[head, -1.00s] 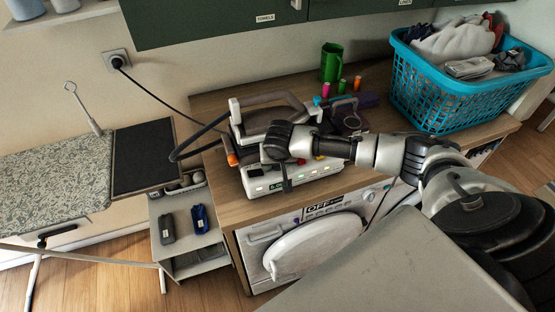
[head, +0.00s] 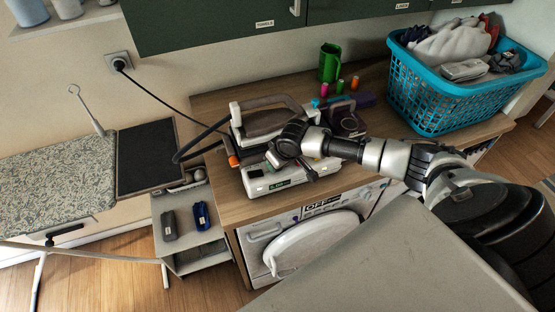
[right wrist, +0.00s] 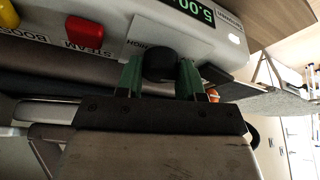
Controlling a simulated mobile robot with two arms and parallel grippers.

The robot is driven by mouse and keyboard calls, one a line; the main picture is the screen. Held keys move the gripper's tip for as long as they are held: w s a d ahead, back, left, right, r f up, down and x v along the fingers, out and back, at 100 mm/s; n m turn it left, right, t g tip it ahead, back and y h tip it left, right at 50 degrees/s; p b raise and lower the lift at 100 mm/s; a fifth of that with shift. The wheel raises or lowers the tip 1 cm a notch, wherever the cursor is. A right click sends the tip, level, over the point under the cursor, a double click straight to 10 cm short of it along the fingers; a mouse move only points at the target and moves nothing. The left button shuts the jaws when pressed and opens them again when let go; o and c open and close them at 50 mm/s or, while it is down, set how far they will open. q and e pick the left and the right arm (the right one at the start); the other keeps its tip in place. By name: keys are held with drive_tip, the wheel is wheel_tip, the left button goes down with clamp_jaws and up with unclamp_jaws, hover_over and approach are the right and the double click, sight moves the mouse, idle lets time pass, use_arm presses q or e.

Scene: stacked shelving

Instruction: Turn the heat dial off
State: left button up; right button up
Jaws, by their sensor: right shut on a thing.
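The white steam station (head: 282,181) stands on the wooden counter with an iron resting on top. Its small green-lit display shows on the front; in the right wrist view the display (right wrist: 195,12) reads about 5.00. The round black heat dial (right wrist: 160,62) is on the same panel, beside printed lettering. My right gripper (right wrist: 160,80) has its green fingers on both sides of the dial and is shut on it. In the head view my right gripper (head: 291,163) is at the station's front, where it hides the dial. My left gripper is not in view.
Red (right wrist: 86,34) and yellow (right wrist: 68,5) buttons sit beside the dial. A dark cord runs from the wall socket (head: 119,61). The washer (head: 315,240) is below.

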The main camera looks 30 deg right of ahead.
drive_tip(key=shift+n, duration=0.3)
drive_tip(key=o, duration=0.9)
